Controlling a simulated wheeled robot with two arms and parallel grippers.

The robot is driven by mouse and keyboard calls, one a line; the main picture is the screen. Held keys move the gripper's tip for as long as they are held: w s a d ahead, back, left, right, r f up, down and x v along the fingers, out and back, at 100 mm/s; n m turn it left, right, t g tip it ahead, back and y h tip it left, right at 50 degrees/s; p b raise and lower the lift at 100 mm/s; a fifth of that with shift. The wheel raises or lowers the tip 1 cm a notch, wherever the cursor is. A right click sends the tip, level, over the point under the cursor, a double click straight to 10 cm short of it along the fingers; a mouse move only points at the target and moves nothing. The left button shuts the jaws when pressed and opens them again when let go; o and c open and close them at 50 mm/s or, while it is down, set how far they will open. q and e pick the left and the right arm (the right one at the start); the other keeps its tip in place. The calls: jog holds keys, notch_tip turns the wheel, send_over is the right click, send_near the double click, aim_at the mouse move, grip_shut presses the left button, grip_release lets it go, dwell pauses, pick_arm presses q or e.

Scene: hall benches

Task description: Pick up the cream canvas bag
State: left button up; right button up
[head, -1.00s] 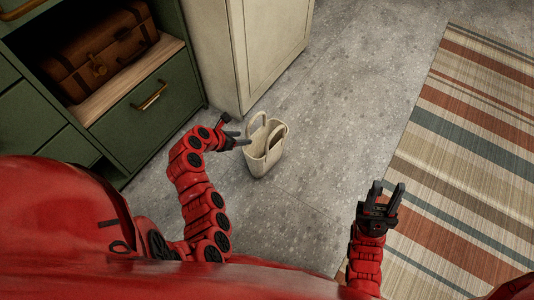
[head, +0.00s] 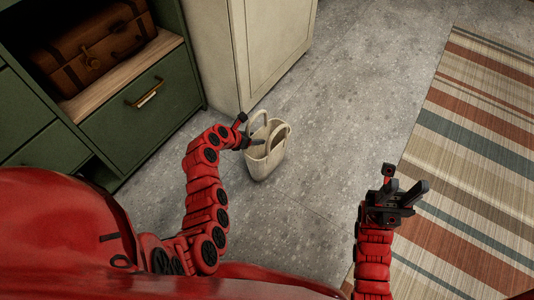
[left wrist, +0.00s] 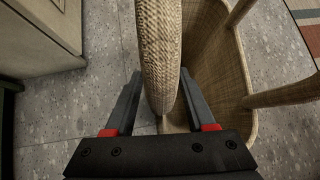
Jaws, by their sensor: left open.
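The cream canvas bag (head: 264,164) stands upright on the grey floor near the cabinet corner, with its two handles up. My left gripper (head: 257,141) reaches in from the left at the bag's top. In the left wrist view the left gripper's fingers (left wrist: 160,76) are open, with the bag's near handle (left wrist: 158,45) between them. The bag's open inside and far handle (left wrist: 285,95) show to the right. Whether the fingers touch the bag, I cannot tell. My right gripper (head: 405,187) is open and empty, well to the right of the bag.
A cream cabinet (head: 272,45) stands just behind the bag. A green drawer unit (head: 150,120) with a brown suitcase (head: 92,48) on its shelf is at the left. A striped rug (head: 470,150) lies at the right. Floor between bag and rug is clear.

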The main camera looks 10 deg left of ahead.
pick_arm(q)
grip_shut()
dwell(1.4)
